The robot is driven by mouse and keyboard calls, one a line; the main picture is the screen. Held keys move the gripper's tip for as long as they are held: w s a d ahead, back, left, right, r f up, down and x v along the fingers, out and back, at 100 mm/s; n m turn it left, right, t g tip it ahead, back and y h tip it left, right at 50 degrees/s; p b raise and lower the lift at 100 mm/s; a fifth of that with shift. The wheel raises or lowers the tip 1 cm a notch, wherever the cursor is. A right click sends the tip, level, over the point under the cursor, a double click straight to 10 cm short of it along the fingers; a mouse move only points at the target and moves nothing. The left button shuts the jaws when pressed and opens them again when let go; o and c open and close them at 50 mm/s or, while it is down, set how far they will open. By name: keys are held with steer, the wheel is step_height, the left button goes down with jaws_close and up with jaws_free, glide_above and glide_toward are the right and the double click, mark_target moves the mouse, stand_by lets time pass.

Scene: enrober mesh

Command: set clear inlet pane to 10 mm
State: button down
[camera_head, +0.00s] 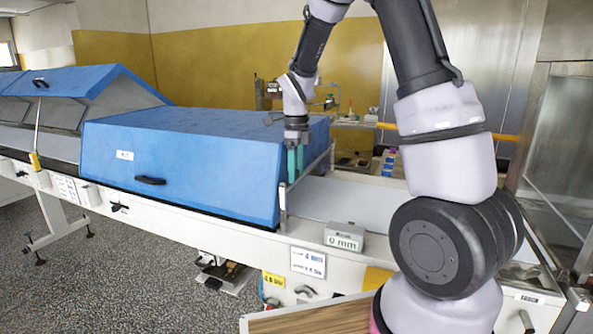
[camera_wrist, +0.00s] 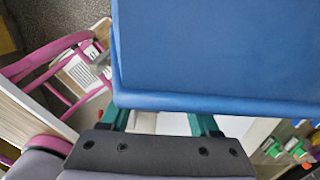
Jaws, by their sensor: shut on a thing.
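The clear inlet pane (camera_head: 313,172) stands at the right end of the blue hood, between metal posts, above the pale belt. It is see-through and its lower edge is hard to make out. My gripper (camera_head: 295,162) points down at the top of the pane, close beside the hood's end. Its teal fingers are shut on the pane. In the wrist view my gripper (camera_wrist: 160,123) shows both fingers partly hidden under the blue hood's edge; the pane between them is not distinct. A grey readout box (camera_head: 343,238) on the front rail reads 0 mm.
The blue hood (camera_head: 180,160) with a black handle fills the space left of my gripper. The pale belt (camera_head: 350,200) runs out to the right. A white label (camera_head: 308,262) hangs below the rail. A wooden top (camera_head: 300,318) lies at the front.

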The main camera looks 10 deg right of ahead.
steer(key=shift+f, duration=1.55)
steer(key=shift+c, duration=0.6)
jaws_free()
step_height(320, 180, up, 10)
steer(key=shift+r, duration=0.45)
